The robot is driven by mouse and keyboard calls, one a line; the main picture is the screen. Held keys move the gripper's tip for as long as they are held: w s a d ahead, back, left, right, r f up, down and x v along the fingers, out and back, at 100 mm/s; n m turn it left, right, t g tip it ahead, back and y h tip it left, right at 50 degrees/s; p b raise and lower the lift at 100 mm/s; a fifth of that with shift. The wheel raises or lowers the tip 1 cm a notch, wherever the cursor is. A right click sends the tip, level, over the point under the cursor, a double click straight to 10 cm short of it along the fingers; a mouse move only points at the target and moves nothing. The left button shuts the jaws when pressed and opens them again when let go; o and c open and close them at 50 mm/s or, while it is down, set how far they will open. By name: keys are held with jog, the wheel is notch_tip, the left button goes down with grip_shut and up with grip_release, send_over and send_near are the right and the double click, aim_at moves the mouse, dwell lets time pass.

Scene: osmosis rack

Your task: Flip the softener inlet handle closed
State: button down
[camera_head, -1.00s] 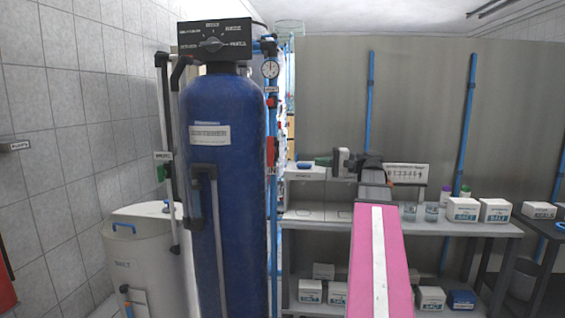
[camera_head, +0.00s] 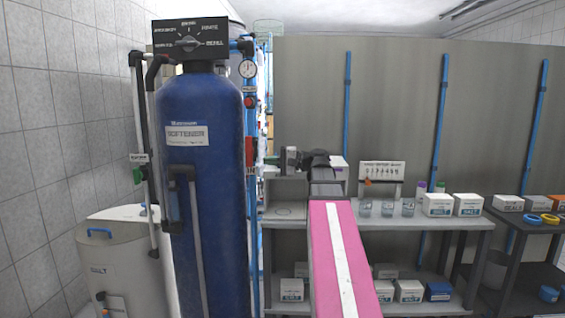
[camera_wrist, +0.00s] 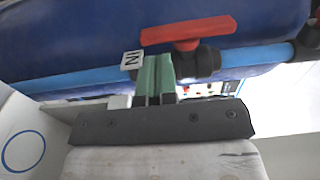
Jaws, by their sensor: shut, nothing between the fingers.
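The softener is a tall blue tank (camera_head: 205,200) left of centre in the head view, with a blue pipe down its right side. The inlet handle (camera_head: 249,153) is a red lever on that pipe. In the wrist view the red handle (camera_wrist: 188,31) lies roughly along the blue pipe (camera_wrist: 75,83), above a dark valve body. A white IN tag (camera_wrist: 131,59) is beside it. My gripper (camera_wrist: 158,60) has its green fingers together and empty, just below the handle, near the tag and valve. Whether they touch anything is unclear. In the head view my gripper (camera_head: 273,160) is right of the pipe.
A pressure gauge (camera_head: 248,69) and a smaller red valve (camera_head: 250,102) are higher on the pipe. A grey workbench (camera_head: 450,223) with cups and white boxes stands to the right. A beige salt tank (camera_head: 125,250) stands at the left.

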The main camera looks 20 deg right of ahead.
aim_at(251, 165)
jog(key=shift+x, duration=1.75)
jog(key=shift+w+a+f+y, duration=0.15)
jog(key=shift+f+y, duration=0.1)
jog(key=shift+y, duration=0.35)
jog(key=shift+a+f+t+y, duration=0.3)
jog(key=shift+t+y, duration=0.3)
jog(key=shift+y, duration=0.3)
jog(key=shift+w+a+f, duration=0.15)
jog(key=shift+w+a, duration=0.05)
jog(key=shift+a, duration=0.3)
jog(key=shift+w+a+f, duration=0.15)
jog(key=shift+w+a, duration=0.1)
jog(key=shift+a, duration=0.2)
jog(key=shift+w+a, duration=0.15)
jog(key=shift+a, duration=0.3)
jog(key=shift+w+a, duration=0.2)
jog(key=shift+a, duration=0.25)
jog(key=shift+a+r, duration=0.1)
jog(key=shift+a, duration=0.05)
jog(key=d+f, duration=0.1)
jog(key=f, duration=0.3)
jog(key=s+d+f, duration=0.1)
jog(key=d+f, duration=0.1)
jog(key=f, duration=0.2)
jog(key=s+d+f, duration=0.1)
jog(key=d+f, duration=0.1)
jog(key=f, duration=0.2)
jog(key=shift+d+f, duration=0.15)
jog(key=shift+f, duration=0.25)
